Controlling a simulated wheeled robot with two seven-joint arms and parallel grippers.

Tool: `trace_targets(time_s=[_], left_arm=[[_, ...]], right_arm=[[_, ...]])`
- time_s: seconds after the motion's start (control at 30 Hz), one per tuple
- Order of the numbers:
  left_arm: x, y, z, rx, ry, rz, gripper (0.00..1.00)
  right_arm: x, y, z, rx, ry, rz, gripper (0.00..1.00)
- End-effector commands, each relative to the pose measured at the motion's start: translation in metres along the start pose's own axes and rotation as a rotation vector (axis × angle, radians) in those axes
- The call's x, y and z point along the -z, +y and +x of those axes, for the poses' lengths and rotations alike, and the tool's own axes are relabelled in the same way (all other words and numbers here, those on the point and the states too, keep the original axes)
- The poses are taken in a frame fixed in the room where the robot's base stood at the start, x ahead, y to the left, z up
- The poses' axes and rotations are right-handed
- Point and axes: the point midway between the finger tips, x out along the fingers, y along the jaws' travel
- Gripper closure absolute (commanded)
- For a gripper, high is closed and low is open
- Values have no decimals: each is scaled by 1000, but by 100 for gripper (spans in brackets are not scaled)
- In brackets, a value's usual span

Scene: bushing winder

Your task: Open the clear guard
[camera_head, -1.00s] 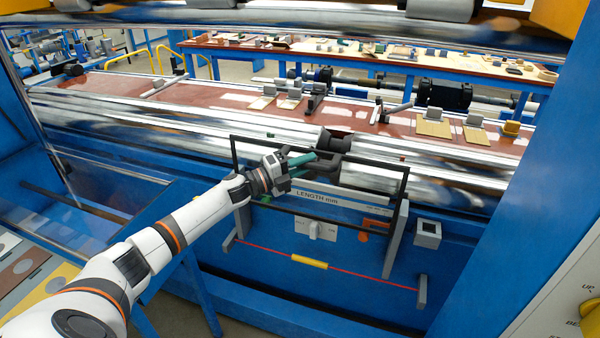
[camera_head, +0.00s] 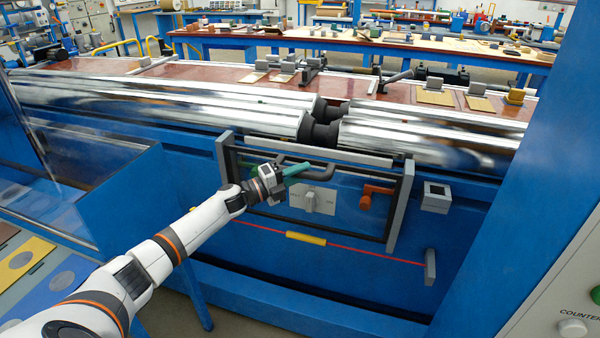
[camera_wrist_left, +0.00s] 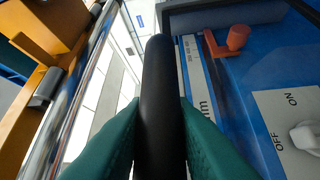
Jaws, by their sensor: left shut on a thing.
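The clear guard (camera_head: 407,195) is a see-through panel in a dark frame on the blue front of the winder, below the rollers, between grey side posts. The switch and orange lever show through it. Its dark bar handle (camera_head: 321,171) stands out from the frame. My left gripper (camera_head: 297,168) has its green fingers closed around this handle, near its left part. In the left wrist view the black handle bar (camera_wrist_left: 160,75) runs between both green fingers, touching them. The fingers hide part of the bar. My right gripper is not in view.
Shiny rollers (camera_head: 190,98) lie behind and above the guard. A grey switch (camera_head: 318,201) and an orange lever (camera_head: 377,194) sit on the panel. A yellow grip (camera_head: 306,238) on a red line lies below. A blue column (camera_head: 530,190) stands at right.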

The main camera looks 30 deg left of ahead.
Motion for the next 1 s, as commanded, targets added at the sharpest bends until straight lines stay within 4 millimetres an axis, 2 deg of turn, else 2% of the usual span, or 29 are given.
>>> trace_targets(time_s=[0.27, 0.3, 0.43, 0.77, 0.87, 1.0], left_arm=[[-1, -2, 0, 3, -3, 1, 100], [-1, -2, 0, 3, -3, 1, 76], [-1, -1, 0, 2, -2, 1, 56], [0, 0, -3, 1, 0, 1, 56], [0, -2, -14, 3, 0, 1, 56], [0, -4, -41, 5, 0, 1, 56]], right_arm=[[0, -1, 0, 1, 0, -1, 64], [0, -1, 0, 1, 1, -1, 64], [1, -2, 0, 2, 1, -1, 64], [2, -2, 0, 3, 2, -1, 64], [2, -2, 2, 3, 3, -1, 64], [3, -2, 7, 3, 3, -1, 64]])
